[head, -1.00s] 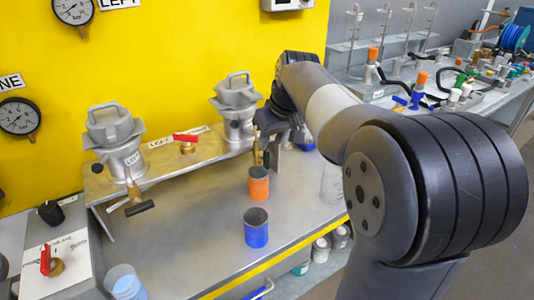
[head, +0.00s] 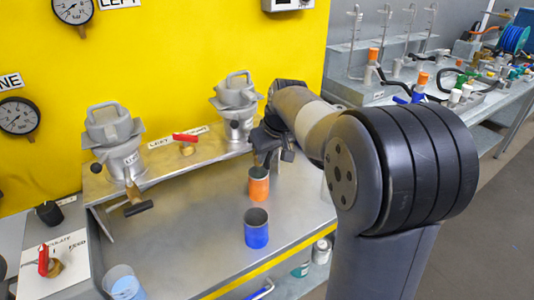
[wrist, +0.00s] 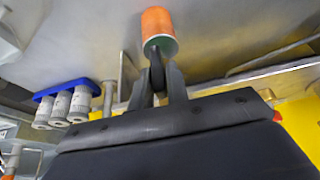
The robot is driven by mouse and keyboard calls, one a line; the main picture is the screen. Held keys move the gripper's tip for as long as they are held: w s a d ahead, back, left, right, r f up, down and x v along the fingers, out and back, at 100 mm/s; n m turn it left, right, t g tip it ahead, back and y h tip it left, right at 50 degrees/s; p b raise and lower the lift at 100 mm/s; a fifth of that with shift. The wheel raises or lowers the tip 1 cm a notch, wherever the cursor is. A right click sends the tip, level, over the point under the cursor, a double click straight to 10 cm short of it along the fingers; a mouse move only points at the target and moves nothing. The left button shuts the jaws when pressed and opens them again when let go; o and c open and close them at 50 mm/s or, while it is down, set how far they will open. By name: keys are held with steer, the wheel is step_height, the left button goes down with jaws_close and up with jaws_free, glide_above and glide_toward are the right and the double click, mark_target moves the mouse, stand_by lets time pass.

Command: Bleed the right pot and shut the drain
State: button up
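The right pot (head: 237,105), a grey lidded vessel, stands at the right end of the raised shelf. My gripper (head: 268,157) is just below and right of it and hides most of its drain. In the wrist view, my gripper's fingers (wrist: 158,84) stand on either side of a dark handle (wrist: 157,68); whether they press on it I cannot tell. An orange cup (head: 258,186) stands on the bench below the gripper and also shows in the wrist view (wrist: 159,24). The left pot (head: 115,142) has a brass drain with a black handle (head: 138,208).
A blue cup (head: 256,229) stands in front of the orange one. A red-handled valve (head: 186,142) sits between the pots, another (head: 44,262) on the lower-left plate. A pale blue container (head: 122,283) is at the front left. The bench middle is clear.

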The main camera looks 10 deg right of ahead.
jaws_close()
steer(key=shift+d+r+y+p, duration=0.1)
steer(key=shift+y+p, duration=0.2)
steer(key=shift+p, duration=0.05)
steer(key=shift+d+y+p, duration=0.1)
steer(key=shift+y+p, duration=0.35)
steer(key=shift+y, duration=0.05)
steer(key=shift+w+d+f+m+g+y+p, duration=0.15)
steer(key=shift+d+f+m+g+y, duration=0.4)
steer(key=shift+y, duration=1.95)
steer(key=shift+w+a+f+m+g+y+p, duration=0.25)
steer(key=shift+m+y, duration=0.65)
steer(key=shift+y, duration=1.6)
steer(key=shift+s+d+f+m+g+y, duration=0.1)
steer(key=shift+d+f+m+g+y, duration=0.35)
steer(key=shift+y, duration=2.05)
steer(key=shift+r+m, duration=0.2)
steer(key=shift+m, duration=0.2)
steer(key=shift+o, duration=2.2)
jaws_free()
steer(key=shift+g, duration=0.25)
